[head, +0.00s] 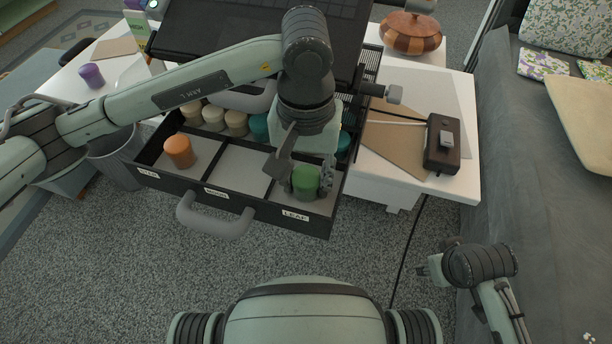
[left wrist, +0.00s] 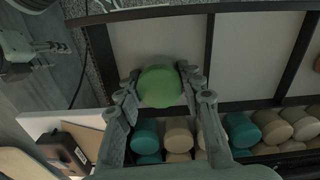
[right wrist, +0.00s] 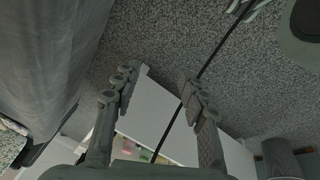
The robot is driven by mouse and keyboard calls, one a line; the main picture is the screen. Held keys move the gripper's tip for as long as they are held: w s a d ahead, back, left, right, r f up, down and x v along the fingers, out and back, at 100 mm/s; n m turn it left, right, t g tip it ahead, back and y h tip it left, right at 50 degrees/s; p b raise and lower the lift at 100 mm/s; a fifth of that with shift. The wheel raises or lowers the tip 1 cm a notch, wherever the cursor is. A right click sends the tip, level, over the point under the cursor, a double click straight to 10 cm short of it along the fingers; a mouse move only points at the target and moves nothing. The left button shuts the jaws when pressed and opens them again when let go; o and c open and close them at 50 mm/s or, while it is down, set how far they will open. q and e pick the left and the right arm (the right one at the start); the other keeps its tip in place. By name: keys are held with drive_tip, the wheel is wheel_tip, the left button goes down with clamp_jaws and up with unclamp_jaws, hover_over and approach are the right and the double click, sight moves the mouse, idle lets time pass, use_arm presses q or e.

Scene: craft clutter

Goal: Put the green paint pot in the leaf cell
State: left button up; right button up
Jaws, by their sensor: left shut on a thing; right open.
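The green paint pot (head: 306,181) is in the front right part of the black drawer (head: 262,222), in the cell behind the LEAF label (head: 296,215). My left gripper (head: 298,178) is shut on it from above. In the left wrist view the green pot (left wrist: 160,86) sits between the two fingers (left wrist: 160,88), inside the cell's walls. I cannot tell whether its base touches the cell floor. My right gripper (right wrist: 156,92) is open and empty, off to the right over the floor, low in the head view (head: 428,268).
An orange pot (head: 179,151) stands in the left front cell; the middle front cell (head: 238,170) is empty. Cream and teal pots (left wrist: 242,130) fill the row behind. The white table (head: 465,150) at the right holds a black box (head: 441,146). A grey sofa (head: 530,180) stands further right.

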sight(306, 175)
use_arm(q)
drive_tip(key=shift+f, duration=0.1)
drive_tip(key=o, duration=1.1)
use_arm(e)
drive_tip(key=shift+r, duration=0.55)
drive_tip(key=shift+r, duration=0.1)
use_arm(q)
drive_tip(key=shift+r+p, duration=0.25)
drive_tip(key=shift+p, duration=0.05)
wheel_tip(306, 175, up, 12)
drive_tip(key=shift+f+b, duration=0.1)
drive_tip(key=shift+b, duration=0.3)
